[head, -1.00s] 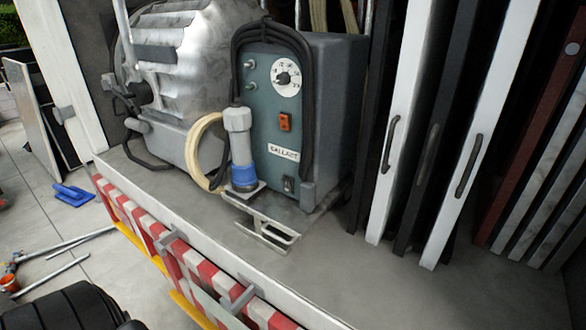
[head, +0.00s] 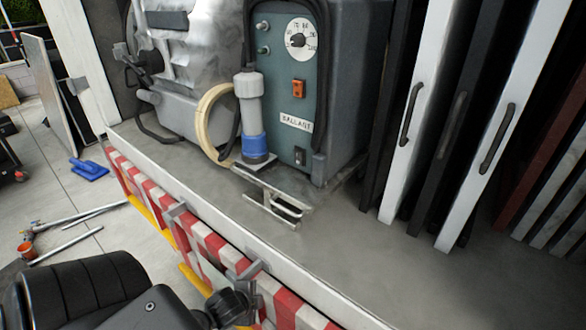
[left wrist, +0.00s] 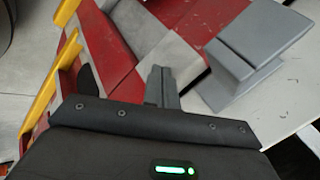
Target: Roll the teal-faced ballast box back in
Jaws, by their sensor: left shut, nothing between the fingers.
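The teal-faced ballast box (head: 283,85) stands upright on the grey truck bed, with a dial, an orange switch and a "BALLAST" label on its face. A silver handle-like frame (head: 272,203) lies low in front of it. A grey and blue plug (head: 252,118) stands upright at the face's left edge. My left arm comes in at the lower left of the head view, outside the striped bed edge and well short of the box. My left gripper (left wrist: 162,88) is shut and empty in the left wrist view, near a grey bracket (left wrist: 250,50). My right gripper is not in view.
A silver ribbed unit (head: 195,60) with a coiled cream cable (head: 208,125) stands left of the box. White and black panels with handles (head: 412,115) stand to the right. A red-and-white striped edge (head: 195,225) with grey brackets borders the bed. The front right bed is clear.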

